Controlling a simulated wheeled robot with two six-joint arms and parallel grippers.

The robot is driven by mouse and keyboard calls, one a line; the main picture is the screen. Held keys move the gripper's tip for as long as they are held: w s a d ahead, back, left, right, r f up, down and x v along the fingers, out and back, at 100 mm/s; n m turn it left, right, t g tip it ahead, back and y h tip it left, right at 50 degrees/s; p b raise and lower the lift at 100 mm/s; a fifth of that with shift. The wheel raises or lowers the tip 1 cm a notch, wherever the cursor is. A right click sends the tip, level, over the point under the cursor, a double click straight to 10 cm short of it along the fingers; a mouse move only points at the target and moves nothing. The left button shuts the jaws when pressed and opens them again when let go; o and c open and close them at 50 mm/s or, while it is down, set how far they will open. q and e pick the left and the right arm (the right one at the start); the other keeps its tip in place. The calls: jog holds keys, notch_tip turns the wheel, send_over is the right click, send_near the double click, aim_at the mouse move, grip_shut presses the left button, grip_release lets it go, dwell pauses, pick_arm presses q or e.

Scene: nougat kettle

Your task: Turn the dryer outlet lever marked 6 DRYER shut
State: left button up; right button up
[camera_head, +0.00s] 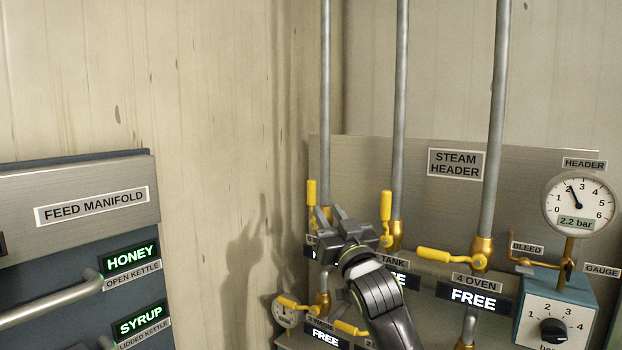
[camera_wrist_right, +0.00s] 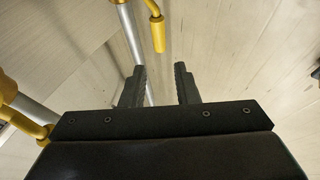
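No label reading 6 DRYER can be read in the head view; my right arm covers part of the lower row. Another lower lever (camera_head: 290,302) points left, above a FREE sign (camera_head: 325,339). My right gripper (camera_head: 329,213) is in front of the panel's left part, between two upright yellow levers. In the right wrist view the gripper (camera_wrist_right: 160,82) is open with nothing between its fingers; a yellow lever (camera_wrist_right: 158,35) shows beyond them. My left gripper is out of view.
The steam header panel (camera_head: 560,155) carries vertical pipes, an upright left lever (camera_head: 311,192), an upright TANK lever (camera_head: 386,205) and a horizontal 4 OVEN lever (camera_head: 433,254). A gauge (camera_head: 579,204) and dial box (camera_head: 555,310) stand right. The feed manifold (camera_head: 70,180) is left.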

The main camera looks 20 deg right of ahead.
aim_at(313, 187)
jog(key=p+x, duration=0.4)
jog(key=x, duration=0.5)
jog(key=shift+w+r, duration=0.1)
jog(key=shift+w, duration=0.25)
jog(key=shift+w+a+r+p, duration=0.1)
jog(key=shift+w+r+p, duration=0.1)
jog(key=shift+w+p, duration=0.35)
jog(key=shift+w, duration=0.15)
grip_shut()
